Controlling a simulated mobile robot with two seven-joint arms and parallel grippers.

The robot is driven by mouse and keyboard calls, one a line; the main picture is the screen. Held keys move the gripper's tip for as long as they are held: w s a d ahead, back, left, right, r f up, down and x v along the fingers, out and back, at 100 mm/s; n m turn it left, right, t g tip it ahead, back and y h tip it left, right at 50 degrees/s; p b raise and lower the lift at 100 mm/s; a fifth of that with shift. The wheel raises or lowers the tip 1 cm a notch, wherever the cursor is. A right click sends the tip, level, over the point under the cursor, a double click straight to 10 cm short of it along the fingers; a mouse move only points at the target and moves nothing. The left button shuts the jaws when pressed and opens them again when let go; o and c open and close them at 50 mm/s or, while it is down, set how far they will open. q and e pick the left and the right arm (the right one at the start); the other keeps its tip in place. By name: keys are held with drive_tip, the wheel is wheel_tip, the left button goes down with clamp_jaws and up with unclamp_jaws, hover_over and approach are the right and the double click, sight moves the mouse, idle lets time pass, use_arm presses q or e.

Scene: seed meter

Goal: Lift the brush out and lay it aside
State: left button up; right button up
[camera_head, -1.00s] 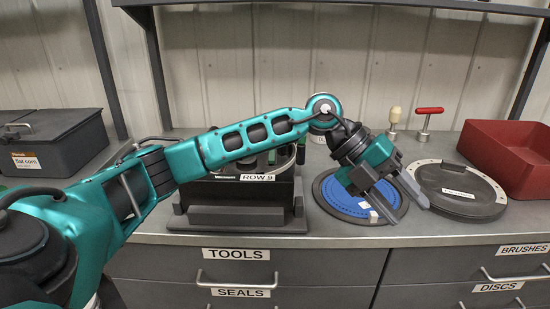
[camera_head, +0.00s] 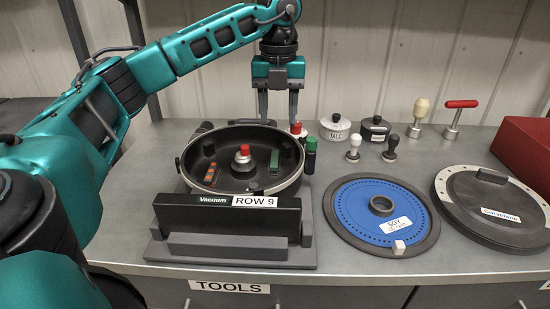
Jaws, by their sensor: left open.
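The open round seed meter (camera_head: 184,178) sits in a dark stand labelled "Vacuum" and "ROW 9". Inside its bowl are a red-capped hub (camera_head: 242,155), an orange-red slotted strip (camera_head: 211,174) at the left and an upright green piece (camera_head: 274,160) at the right. I cannot tell for certain which of the inner pieces is the brush. My left gripper (camera_head: 278,108) is open and empty, fingers pointing down, in front of the back wall and by the meter's far rim. Its height above the rim is hard to judge. My right gripper is not in view.
A blue disc (camera_head: 365,210) on a dark plate and a round dark cover (camera_head: 490,215) lie further right. Small cans and knobbed tools stand behind. Bare counter shows at the left.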

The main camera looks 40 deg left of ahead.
use_arm(q)
hover_over(274, 163)
drive_tip(key=f, duration=0.6)
drive_tip(key=shift+w+d, duration=0.2)
drive_tip(key=shift+d, duration=0.05)
drive_tip(key=f, duration=0.5)
drive_tip(key=shift+s+a+f+b, duration=0.1)
drive_tip(key=shift+s+a+b, duration=0.1)
drive_tip(key=shift+a+b, duration=0.1)
clamp_jaws()
